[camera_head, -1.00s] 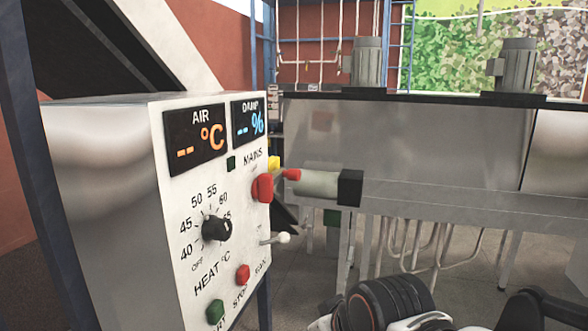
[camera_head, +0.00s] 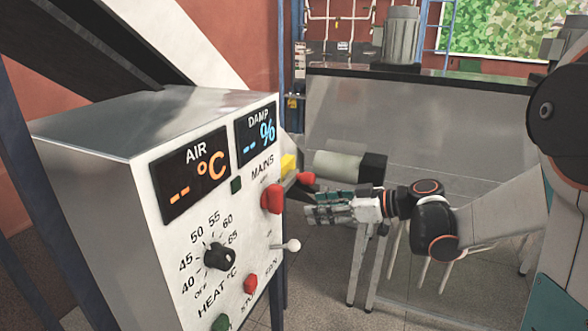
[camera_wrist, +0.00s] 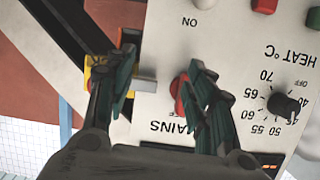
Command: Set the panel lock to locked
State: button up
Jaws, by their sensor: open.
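The control panel (camera_head: 150,200) stands at left, its white face turned to the right. On its right edge is a yellow block (camera_head: 288,163), with a grey metal bar and red tip (camera_head: 306,178) beside it. A red knob (camera_head: 272,199) sits under the MAINS label. No part is labelled as a lock. My gripper (camera_head: 312,204) is just right of the knob, fingers toward the panel. In the wrist view my gripper (camera_wrist: 162,62) is open. The yellow block (camera_wrist: 96,72) is by the left finger, the grey bar (camera_wrist: 145,86) between the fingers, and the red knob (camera_wrist: 179,96) partly behind the right finger. Contact cannot be told.
A heat dial (camera_head: 220,257), a white-tipped toggle (camera_head: 291,245), a red button (camera_head: 250,284) and a green button (camera_head: 221,323) share the panel face. A grey cylinder with a black end (camera_head: 345,167) lies behind my gripper. A large metal machine (camera_head: 440,120) fills the back.

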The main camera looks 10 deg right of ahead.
aim_at(314, 179)
jog(key=d+r+n+t+y+p, duration=0.2)
jog(key=d+r+t+y, duration=0.1)
jog(key=d, duration=0.8)
jog(key=x, duration=1.4)
jog(key=shift+w+a+f, duration=0.1)
jog(key=shift+w+f, duration=0.2)
jog(key=shift+f, duration=0.05)
